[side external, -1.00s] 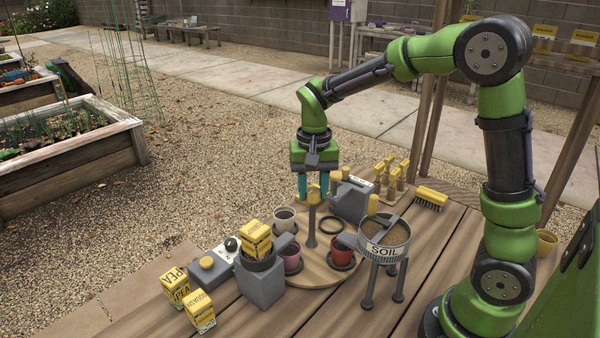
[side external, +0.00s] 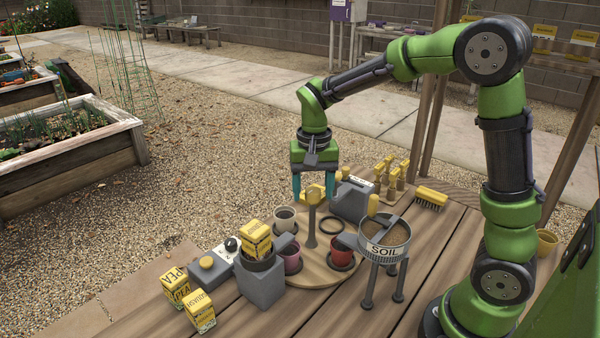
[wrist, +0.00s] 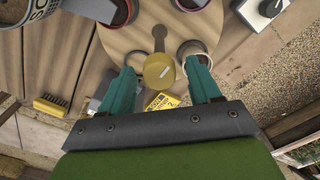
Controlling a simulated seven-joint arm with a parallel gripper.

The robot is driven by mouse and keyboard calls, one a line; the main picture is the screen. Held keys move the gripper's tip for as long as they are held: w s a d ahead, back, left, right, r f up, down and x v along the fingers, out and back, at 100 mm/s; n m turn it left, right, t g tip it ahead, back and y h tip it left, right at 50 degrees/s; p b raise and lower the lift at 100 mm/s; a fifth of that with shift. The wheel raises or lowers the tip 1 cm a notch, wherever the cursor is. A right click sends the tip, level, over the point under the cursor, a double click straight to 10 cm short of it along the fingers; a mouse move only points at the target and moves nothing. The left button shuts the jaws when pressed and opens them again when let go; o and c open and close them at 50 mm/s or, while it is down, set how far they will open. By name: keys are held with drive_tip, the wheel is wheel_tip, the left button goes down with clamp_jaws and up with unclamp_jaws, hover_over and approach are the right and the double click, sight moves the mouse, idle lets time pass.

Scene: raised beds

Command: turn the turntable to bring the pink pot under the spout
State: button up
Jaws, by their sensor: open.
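The round wooden turntable (side external: 318,272) carries a pink pot (side external: 292,263), a red pot (side external: 344,256), a pale pot (side external: 285,222) and an empty dark ring (side external: 331,225). A grey post with a yellow knob (side external: 313,194) rises from it. The pink pot is at the front, close to a short grey spout (side external: 284,241) on the front-left grey block; I cannot tell whether it is centred below. My gripper (side external: 313,199) is open above the turntable, pointing down. In the wrist view the knob (wrist: 159,70) shows between the spread fingertips, with no visible contact.
A soil hopper (side external: 384,243) on legs stands at the right, its chute over the red pot. A grey unit (side external: 351,200) stands behind the turntable. Seed boxes (side external: 200,310) and a control box (side external: 212,265) are at the left. A brush (side external: 431,198) lies at the back right.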

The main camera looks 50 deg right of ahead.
wheel_tip(320, 180, up, 17)
idle(0.4)
drive_tip(key=shift+f, duration=0.1)
